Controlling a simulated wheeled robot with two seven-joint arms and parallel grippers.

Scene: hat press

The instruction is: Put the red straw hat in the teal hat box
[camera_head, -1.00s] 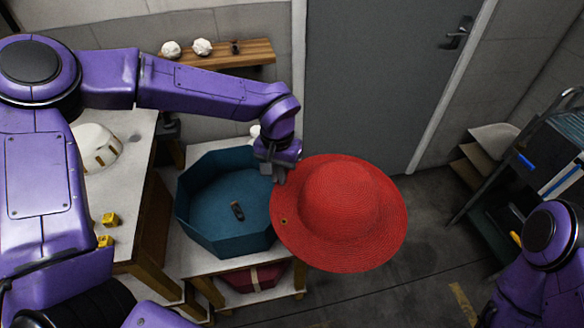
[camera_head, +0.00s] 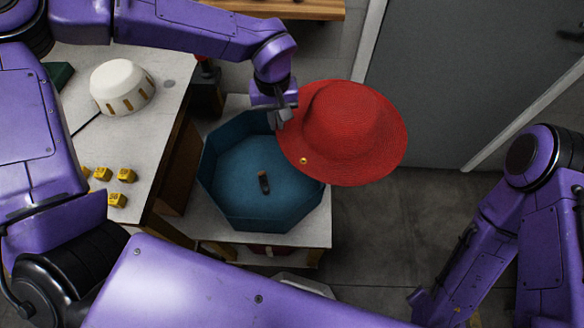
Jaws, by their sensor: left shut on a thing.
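The red straw hat (camera_head: 345,125) has a wide brim and a round crown facing up, with a small gold spot on its brim. My left gripper (camera_head: 281,118) is shut on the left edge of the brim and holds the hat in the air. The teal hat box (camera_head: 222,205) is an open eight-sided box below and left of the hat. The hat overlaps the box's upper right rim in the picture, with most of the hat to the right of it. A small dark and brown object (camera_head: 264,182) lies on the box floor. My right gripper is not in view.
The box stands on a pale low table (camera_head: 312,232). At left, a workbench (camera_head: 150,150) holds a white domed hat form (camera_head: 122,86) and several yellow blocks (camera_head: 118,200). A wooden shelf (camera_head: 290,8) is at the top. Grey floor (camera_head: 400,235) is clear to the right.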

